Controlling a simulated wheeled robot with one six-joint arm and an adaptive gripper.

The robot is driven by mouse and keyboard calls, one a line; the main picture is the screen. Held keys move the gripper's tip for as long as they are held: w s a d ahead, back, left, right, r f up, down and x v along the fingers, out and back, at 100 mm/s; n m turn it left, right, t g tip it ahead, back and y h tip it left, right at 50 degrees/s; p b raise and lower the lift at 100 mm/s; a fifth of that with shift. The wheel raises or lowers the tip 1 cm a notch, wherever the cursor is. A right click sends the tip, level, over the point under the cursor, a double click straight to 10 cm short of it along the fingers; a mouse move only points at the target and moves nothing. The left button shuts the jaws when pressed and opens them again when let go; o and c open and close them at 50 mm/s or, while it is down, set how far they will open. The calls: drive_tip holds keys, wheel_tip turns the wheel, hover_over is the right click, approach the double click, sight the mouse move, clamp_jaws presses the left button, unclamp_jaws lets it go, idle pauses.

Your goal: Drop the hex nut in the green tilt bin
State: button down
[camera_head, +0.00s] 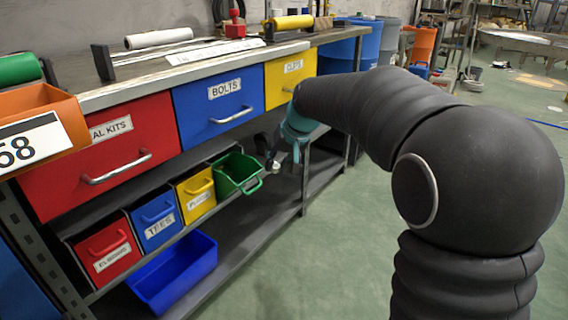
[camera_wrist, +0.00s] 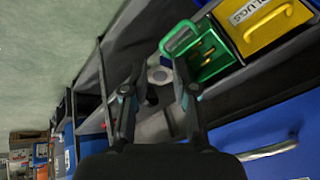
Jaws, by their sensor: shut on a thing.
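The green tilt bin (camera_head: 236,172) is at the right end of the row of small bins under the drawers, and it is tipped open. In the wrist view the green bin (camera_wrist: 184,40) is just right of my fingertips, with small brass-coloured pieces inside. My gripper (camera_head: 272,160) is beside the green bin, to its right in the head view. In the wrist view my gripper (camera_wrist: 160,78) is shut on the grey hex nut (camera_wrist: 159,74), held between the fingertips. The nut also shows small in the head view (camera_head: 275,167), outside the bin.
The yellow bin (camera_head: 196,193), blue bin (camera_head: 157,219) and red bin (camera_head: 107,250) stand left of the green one. Above are the red drawer (camera_head: 60,185), blue drawer (camera_head: 190,112) and yellow drawer (camera_head: 290,75). A blue open crate (camera_head: 172,277) sits on the lower shelf.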

drive_tip(key=shift+w+a+p, duration=0.95)
drive_tip(key=shift+w+a, duration=0.25)
drive_tip(key=shift+a, duration=0.35)
drive_tip(key=shift+w+a+p, duration=0.9)
drive_tip(key=shift+w+a, duration=0.25)
drive_tip(key=shift+a, duration=0.35)
drive_tip(key=shift+w+a+p, duration=0.95)
drive_tip(key=shift+w+a, duration=0.25)
drive_tip(key=shift+a, duration=0.35)
drive_tip(key=c, duration=0.8)
unclamp_jaws()
drive_tip(key=shift+c, duration=0.2)
drive_tip(key=v, duration=1.2)
